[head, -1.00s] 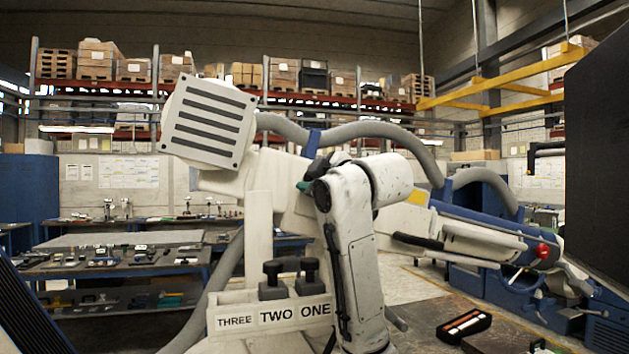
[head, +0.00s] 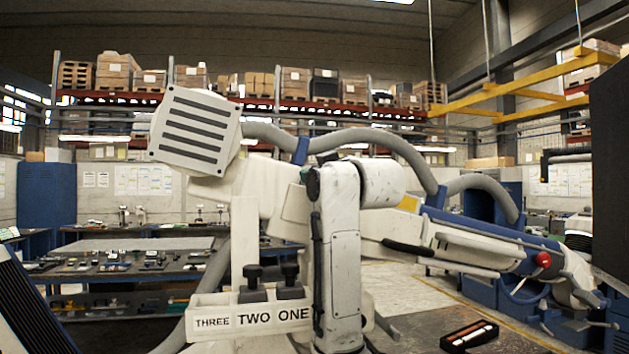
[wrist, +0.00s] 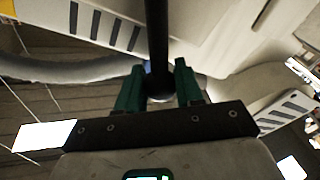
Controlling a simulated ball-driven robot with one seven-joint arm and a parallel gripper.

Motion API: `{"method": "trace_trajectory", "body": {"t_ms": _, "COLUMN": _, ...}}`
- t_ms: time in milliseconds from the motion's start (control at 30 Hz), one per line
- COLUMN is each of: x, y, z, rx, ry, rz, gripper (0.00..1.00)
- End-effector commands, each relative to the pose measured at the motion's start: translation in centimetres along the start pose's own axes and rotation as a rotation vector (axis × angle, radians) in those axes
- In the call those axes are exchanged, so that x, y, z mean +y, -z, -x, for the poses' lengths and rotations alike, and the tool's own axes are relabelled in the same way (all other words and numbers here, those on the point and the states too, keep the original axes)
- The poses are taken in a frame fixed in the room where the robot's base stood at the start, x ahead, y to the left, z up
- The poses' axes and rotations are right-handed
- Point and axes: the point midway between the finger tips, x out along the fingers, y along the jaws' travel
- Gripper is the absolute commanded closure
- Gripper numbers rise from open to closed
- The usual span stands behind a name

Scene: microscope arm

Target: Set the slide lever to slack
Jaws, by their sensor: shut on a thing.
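In the wrist view my gripper (wrist: 160,88) has its two green fingers closed around a black rod (wrist: 157,40), which I take to be the slide lever. The rod runs up from between the fingertips across the pale body of the microscope arm. In the head view the big white microscope arm (head: 265,190) spans the scene, with a grey slatted head (head: 195,130) at its left end. My own upright arm stands in front of it and hides the gripper and the held lever there. No slack marking is readable.
A white tray (head: 205,324) labelled THREE, TWO, ONE holds black knobbed pieces (head: 252,286) left of my arm. A black handle (head: 408,248) and red knob (head: 543,260) are on the microscope arm's right part. A dark case (head: 469,336) lies at lower right.

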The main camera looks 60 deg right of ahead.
Motion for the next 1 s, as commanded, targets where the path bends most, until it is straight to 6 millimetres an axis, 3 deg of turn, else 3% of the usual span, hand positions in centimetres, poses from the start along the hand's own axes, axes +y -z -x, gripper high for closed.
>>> {"method": "trace_trajectory", "body": {"t_ms": 500, "x": 3.0, "y": -1.5, "z": 0.6, "rx": 0.032, "ry": -0.062, "rz": -0.365, "gripper": 1.0}}
{"method": "trace_trajectory", "body": {"t_ms": 1000, "x": 3.6, "y": -2.0, "z": 0.7, "rx": 0.037, "ry": -0.078, "rz": -0.448, "gripper": 1.0}}
